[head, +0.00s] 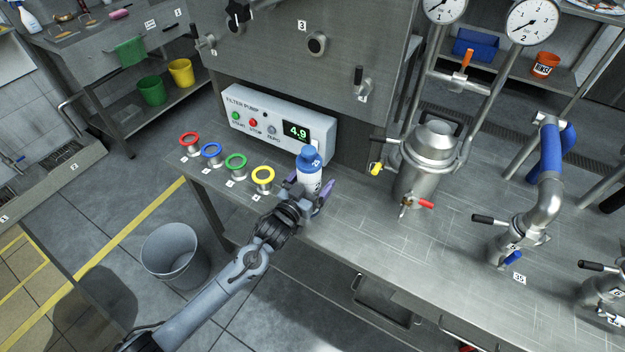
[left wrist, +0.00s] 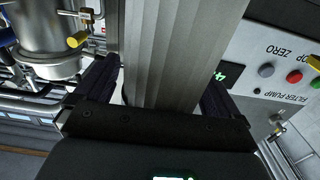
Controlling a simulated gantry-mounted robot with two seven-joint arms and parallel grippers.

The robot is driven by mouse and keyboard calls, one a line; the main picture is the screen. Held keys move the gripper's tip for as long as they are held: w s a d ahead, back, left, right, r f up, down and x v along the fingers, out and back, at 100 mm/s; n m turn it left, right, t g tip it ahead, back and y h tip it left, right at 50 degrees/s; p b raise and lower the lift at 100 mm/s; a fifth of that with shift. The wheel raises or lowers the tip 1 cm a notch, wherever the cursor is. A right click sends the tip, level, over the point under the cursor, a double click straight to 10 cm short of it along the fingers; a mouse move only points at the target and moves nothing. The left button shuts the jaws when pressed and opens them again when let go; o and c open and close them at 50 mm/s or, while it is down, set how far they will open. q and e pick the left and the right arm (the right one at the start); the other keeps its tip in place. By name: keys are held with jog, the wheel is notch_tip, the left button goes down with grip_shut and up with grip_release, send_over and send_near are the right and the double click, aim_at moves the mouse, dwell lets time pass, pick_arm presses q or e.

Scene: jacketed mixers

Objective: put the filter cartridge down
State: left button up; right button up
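The filter cartridge (head: 311,172) is white with a blue cap and stands upright over the steel bench, in front of the filter pump box. In the left wrist view its pleated grey side (left wrist: 178,55) fills the gap between my fingers. My left gripper (head: 308,192) is shut on it, with a purple finger on either side. The cartridge's lower end is hidden behind the gripper, so I cannot tell whether it touches the bench. My right gripper is not in view.
Red, blue, green and yellow (head: 263,174) rings stand left of the cartridge. The filter pump box (head: 270,122) is behind it, reading 4.9. A steel vessel (head: 428,158) with valves stands to the right. Clear bench (head: 350,225) lies between. A grey bin (head: 172,252) is on the floor.

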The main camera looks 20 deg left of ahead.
pick_arm(q)
jog(key=shift+r, duration=0.15)
jog(key=s+a+f+g+y, duration=0.1)
jog(key=s+g, duration=0.3)
jog(key=s, duration=0.9)
jog(key=s+a+f+g+y+p, duration=0.1)
jog(key=s+f+g, duration=0.3)
jog(key=s, duration=0.9)
jog(key=s+a+f+g+y+p, duration=0.1)
jog(key=s+g, duration=0.5)
jog(key=s, duration=0.8)
jog(key=shift+f, duration=0.65)
jog(key=shift+a+r, duration=0.1)
notch_tip(320, 180, up, 35)
jog(key=p, duration=3.5)
